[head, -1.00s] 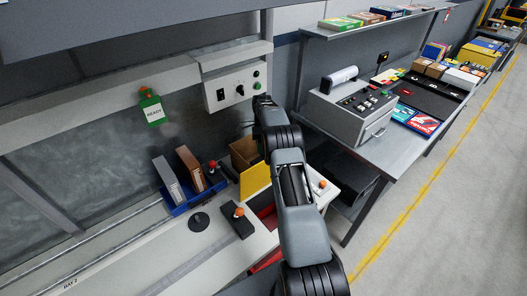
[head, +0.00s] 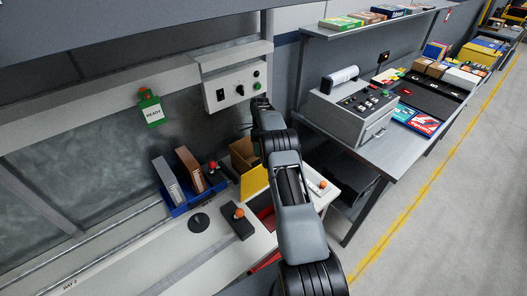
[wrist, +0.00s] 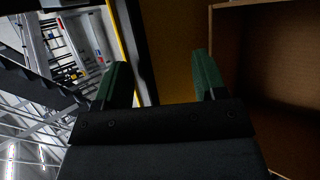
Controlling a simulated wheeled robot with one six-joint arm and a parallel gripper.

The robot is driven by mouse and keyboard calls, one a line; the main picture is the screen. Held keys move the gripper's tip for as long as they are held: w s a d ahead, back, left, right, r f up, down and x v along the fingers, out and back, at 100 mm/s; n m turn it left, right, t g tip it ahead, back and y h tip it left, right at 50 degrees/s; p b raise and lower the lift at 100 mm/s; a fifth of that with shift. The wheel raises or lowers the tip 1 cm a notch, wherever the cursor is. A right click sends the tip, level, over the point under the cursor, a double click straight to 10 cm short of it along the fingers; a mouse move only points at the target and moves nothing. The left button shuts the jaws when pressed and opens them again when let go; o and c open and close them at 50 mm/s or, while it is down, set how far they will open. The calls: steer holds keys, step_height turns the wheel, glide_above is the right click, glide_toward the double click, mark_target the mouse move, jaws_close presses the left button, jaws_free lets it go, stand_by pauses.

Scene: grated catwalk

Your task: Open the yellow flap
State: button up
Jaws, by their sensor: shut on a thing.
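The yellow flap (head: 254,183) stands raised at a steep tilt from the white bench, left of my forearm in the head view. A dark opening with red inside (head: 265,213) shows beside its lower edge, partly hidden by my arm. In the wrist view a dim yellow-brown panel, seemingly the flap (wrist: 170,50), lies between the two green fingers of my gripper (wrist: 161,82). The fingers stand apart, shut on the flap; the exact contact is too dark to see. My arm hides the gripper in the head view.
An open cardboard box (head: 242,152) stands just behind the flap; it shows at right in the wrist view (wrist: 272,60). A blue tray with binders (head: 179,208), a red-knobbed lever (head: 213,169) and a black box with an orange knob (head: 239,223) sit left. A switch panel (head: 234,90) is above.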

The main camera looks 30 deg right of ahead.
steer(key=shift+a+f, duration=0.1)
steer(key=shift+f, duration=0.4)
steer(key=shift+c, duration=0.2)
steer(key=shift+r+b, duration=0.35)
steer(key=shift+r, duration=0.05)
steer(key=shift+c, duration=0.5)
steer(key=s+r, duration=0.1)
steer(key=r, duration=0.1)
steer(key=s+r+b, duration=0.1)
steer(key=r, duration=0.2)
steer(key=s+a+r, duration=0.1)
steer(key=s+r, duration=0.1)
steer(key=r, duration=0.1)
steer(key=s+a+r+b, duration=0.2)
steer(key=s+r, duration=0.3)
steer(key=s, duration=0.4)
steer(key=shift+s+a+r+b, duration=0.15)
steer(key=shift+s+a+b, duration=0.15)
steer(key=shift+b, duration=0.55)
steer(key=shift+w, duration=0.1)
